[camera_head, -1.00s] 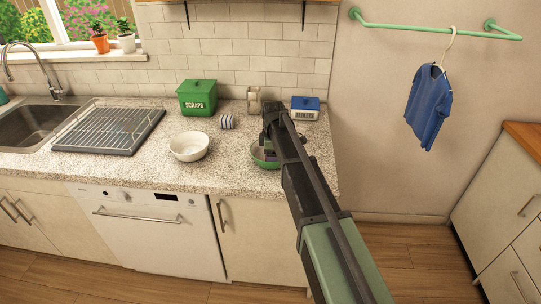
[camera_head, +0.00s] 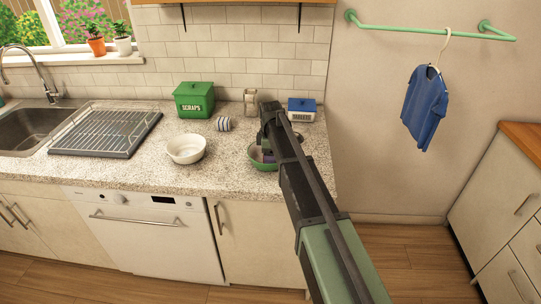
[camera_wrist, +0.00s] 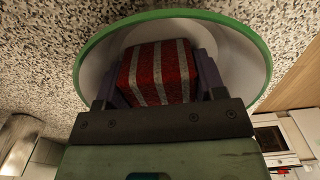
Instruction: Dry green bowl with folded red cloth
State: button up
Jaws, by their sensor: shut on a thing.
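The green-rimmed bowl (camera_head: 257,160) stands on the counter near its right end, partly hidden by my arm in the head view. In the wrist view the bowl (camera_wrist: 90,65) shows its green rim and pale inside. My gripper (camera_wrist: 160,80) reaches into the bowl and is shut on the folded red cloth (camera_wrist: 158,72), which has pale stripes. The cloth is inside the bowl's outline; whether it touches the bowl's inner surface I cannot tell. In the head view the cloth is hidden behind my gripper and arm.
A white bowl (camera_head: 186,149) stands left of the green bowl. Behind are a green scraps box (camera_head: 194,100), a striped roll (camera_head: 223,124), a beige object (camera_head: 250,101) and a blue-and-white box (camera_head: 301,110). A drying rack (camera_head: 106,134) lies by the sink (camera_head: 30,130).

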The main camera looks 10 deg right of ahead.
jog(key=shift+w, duration=0.1)
jog(key=shift+w+a, duration=0.2)
jog(key=shift+a, duration=0.55)
jog(key=shift+s, duration=0.1)
jog(key=shift+s+a, duration=0.2)
jog(key=shift+s, duration=0.5)
jog(key=shift+w+d, duration=0.1)
jog(key=shift+w+d, duration=0.15)
jog(key=shift+d, duration=0.25)
